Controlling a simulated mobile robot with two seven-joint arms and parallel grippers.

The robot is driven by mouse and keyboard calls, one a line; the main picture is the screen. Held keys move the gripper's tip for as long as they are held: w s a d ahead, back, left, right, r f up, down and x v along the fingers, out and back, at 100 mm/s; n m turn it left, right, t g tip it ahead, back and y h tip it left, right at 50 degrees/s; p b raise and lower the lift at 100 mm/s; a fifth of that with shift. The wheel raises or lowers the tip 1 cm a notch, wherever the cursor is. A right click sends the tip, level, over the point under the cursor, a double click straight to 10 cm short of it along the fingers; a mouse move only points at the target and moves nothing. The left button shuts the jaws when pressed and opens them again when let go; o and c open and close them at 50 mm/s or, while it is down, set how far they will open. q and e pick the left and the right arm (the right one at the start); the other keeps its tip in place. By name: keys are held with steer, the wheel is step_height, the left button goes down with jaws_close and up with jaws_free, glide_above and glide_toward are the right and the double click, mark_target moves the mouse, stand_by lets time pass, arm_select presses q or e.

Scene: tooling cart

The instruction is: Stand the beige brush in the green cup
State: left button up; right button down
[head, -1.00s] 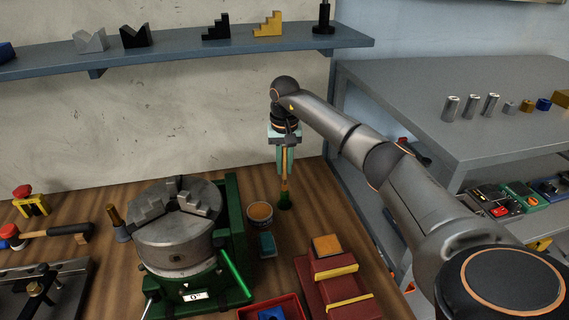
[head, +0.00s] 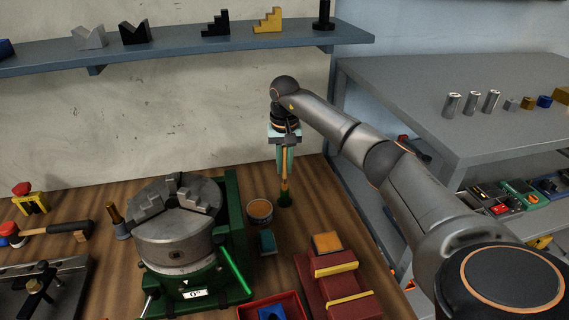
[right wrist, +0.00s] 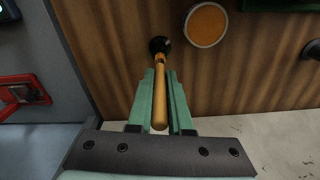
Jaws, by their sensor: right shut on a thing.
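The beige brush (head: 285,184) is upright in the jaws of my right gripper (head: 285,160). Its handle also shows in the right wrist view (right wrist: 160,98), between the two pale green fingers, which are shut on it. The small dark green cup (head: 285,202) stands on the wooden bench directly under the brush. The brush's lower end meets the cup's mouth and appears to be inside it; how deep I cannot tell. In the right wrist view the dark cup (right wrist: 159,45) surrounds the far end of the handle. My left gripper is not in view.
A round tin with orange contents (head: 260,211) stands close left of the cup. A green-based chuck (head: 178,240) is further left. A red block stack (head: 330,282) is in front. The bench's right edge and a grey cart (head: 440,90) lie to the right.

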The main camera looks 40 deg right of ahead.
mark_target(284, 178)
steer(key=shift+f+b, duration=1.05)
steer(key=shift+f, duration=1.15)
stand_by(1.5)
steer(key=shift+c, duration=1.8)
jaws_free()
steer(key=shift+r, duration=0.1)
steer(key=shift+r+p, duration=1.25)
steer(key=shift+r, duration=1.65)
